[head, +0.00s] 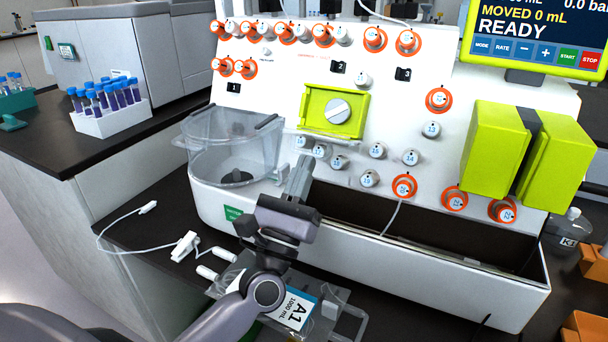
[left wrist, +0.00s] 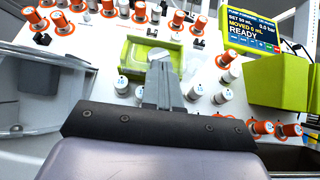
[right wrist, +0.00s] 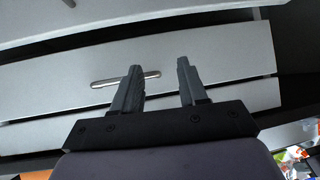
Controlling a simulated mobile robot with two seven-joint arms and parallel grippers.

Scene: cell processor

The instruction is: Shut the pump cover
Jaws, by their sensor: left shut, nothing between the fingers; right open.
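The pump (head: 317,100) is a lime-green square housing with a round grey rotor (head: 338,111) on the white machine's front panel. Its rotor side is uncovered. A thin clear edge (head: 350,146) shows along its bottom; I cannot tell whether this is the opened cover. The pump also shows in the left wrist view (left wrist: 133,50). My left gripper (head: 303,162) is shut and empty, just below and left of the pump, pointing up at it. In the left wrist view the fingertips (left wrist: 160,64) overlap the housing's lower right part. My right gripper (right wrist: 158,80) is open and empty.
A clear tub (head: 235,140) stands left of the pump. Several knobs surround it. Two green blocks (head: 495,145) and a screen (head: 540,35) are at right. An open trough (head: 440,245) lies below. My right gripper faces a drawer handle (right wrist: 125,79).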

